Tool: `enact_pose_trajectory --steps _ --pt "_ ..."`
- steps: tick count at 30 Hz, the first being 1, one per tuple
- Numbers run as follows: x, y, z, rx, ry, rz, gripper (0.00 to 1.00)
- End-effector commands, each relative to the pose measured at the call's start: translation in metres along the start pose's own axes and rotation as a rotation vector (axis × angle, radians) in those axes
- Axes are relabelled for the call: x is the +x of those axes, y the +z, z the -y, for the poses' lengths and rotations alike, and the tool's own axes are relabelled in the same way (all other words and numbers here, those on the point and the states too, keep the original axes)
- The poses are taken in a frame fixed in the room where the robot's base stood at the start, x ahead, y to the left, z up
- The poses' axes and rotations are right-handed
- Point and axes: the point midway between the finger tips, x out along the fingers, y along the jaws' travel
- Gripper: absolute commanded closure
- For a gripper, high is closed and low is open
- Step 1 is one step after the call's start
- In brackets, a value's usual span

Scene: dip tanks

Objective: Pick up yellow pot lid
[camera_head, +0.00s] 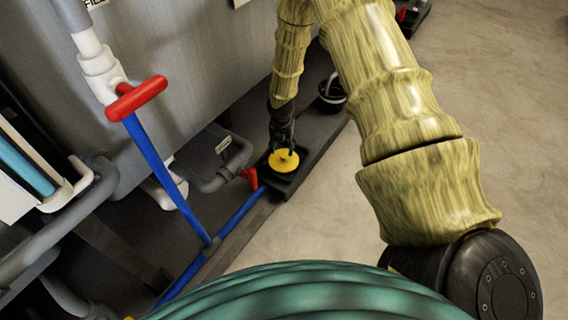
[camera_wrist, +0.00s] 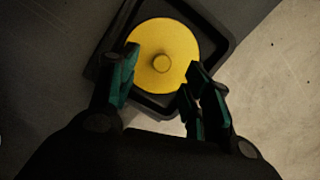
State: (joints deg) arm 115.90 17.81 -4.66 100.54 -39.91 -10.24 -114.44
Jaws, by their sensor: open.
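The yellow pot lid (camera_head: 283,161) is a round disc with a small knob at its middle. It lies in a black square tray (camera_head: 290,181) near the end of a dark ledge. My gripper (camera_head: 284,143) reaches down over the lid from the back. In the wrist view the lid (camera_wrist: 163,58) is whole, with its knob facing the camera. My gripper (camera_wrist: 160,78) is open, with one finger to the left of the lid and one to its lower right. The fingers overlap the lid's edge in the picture; I cannot tell whether they touch it.
A red-handled valve (camera_head: 250,178) on a blue pipe (camera_head: 240,213) stands just left of the tray. A dark bucket (camera_head: 331,93) stands behind on the ledge (camera_head: 318,127). A larger red handle (camera_head: 136,98) is at upper left. The floor (camera_head: 325,205) to the right is clear.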

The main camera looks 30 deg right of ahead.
Motion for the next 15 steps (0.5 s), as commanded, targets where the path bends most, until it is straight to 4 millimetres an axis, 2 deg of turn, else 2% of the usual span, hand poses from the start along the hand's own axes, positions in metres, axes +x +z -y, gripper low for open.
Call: enact_pose_trajectory --steps 8,15 --pt "0.014 -0.001 0.002 0.004 0.000 0.000 0.51" --pt "0.037 -0.005 0.005 0.004 -0.001 0.000 0.51"
